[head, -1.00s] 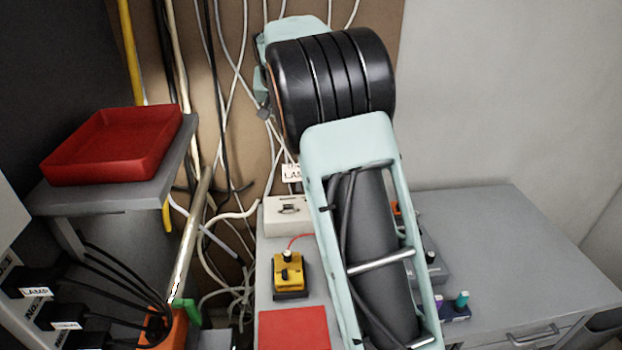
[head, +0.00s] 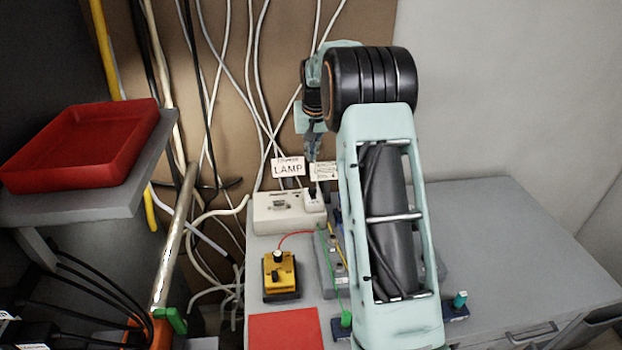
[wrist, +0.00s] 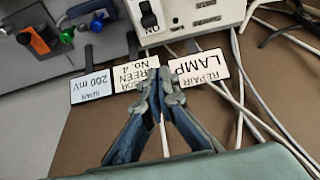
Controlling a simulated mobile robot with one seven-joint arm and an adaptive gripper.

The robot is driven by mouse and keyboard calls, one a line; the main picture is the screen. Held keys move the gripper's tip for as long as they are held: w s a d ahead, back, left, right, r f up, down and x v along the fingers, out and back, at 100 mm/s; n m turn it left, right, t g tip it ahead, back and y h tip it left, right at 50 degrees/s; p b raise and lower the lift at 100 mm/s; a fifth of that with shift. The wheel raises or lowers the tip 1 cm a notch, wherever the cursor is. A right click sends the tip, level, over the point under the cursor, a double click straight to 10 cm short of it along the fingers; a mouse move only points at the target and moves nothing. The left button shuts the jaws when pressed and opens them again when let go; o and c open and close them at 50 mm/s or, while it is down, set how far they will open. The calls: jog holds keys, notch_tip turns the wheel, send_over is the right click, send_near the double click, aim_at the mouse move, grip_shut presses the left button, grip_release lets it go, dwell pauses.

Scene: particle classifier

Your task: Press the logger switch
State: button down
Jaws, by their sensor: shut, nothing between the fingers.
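A black rocker switch (wrist: 149,15) is set in a pale box (wrist: 190,18) at the top of the wrist view. In the head view the pale box (head: 275,222) stands at the back of the bench, with a white-and-black part (head: 314,200) at its right end. I cannot read a logger label on it. My gripper (wrist: 160,80) is shut and empty, in front of the cards on the back board and apart from the switch. In the head view my gripper (head: 312,155) is small, above and behind the box.
Cards reading LAMP (head: 288,168) and 200 mV (wrist: 91,87) are near the box. A yellow device (head: 280,275) and red mat (head: 285,328) lie on the bench. A red tray (head: 85,145) is at left. Cables hang behind. The right bench top (head: 500,230) is clear.

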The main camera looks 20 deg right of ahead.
aim_at(313, 191)
jog(key=p+x, duration=0.1)
jog(key=x, duration=0.8)
jog(key=shift+f, duration=0.45)
jog(key=s, duration=0.2)
jog(key=shift+s+a+p, duration=0.25)
jog(key=shift+a+p, duration=0.05)
jog(key=shift+p, duration=0.05)
jog(key=shift+s+a, duration=0.1)
jog(key=shift+s, duration=0.45)
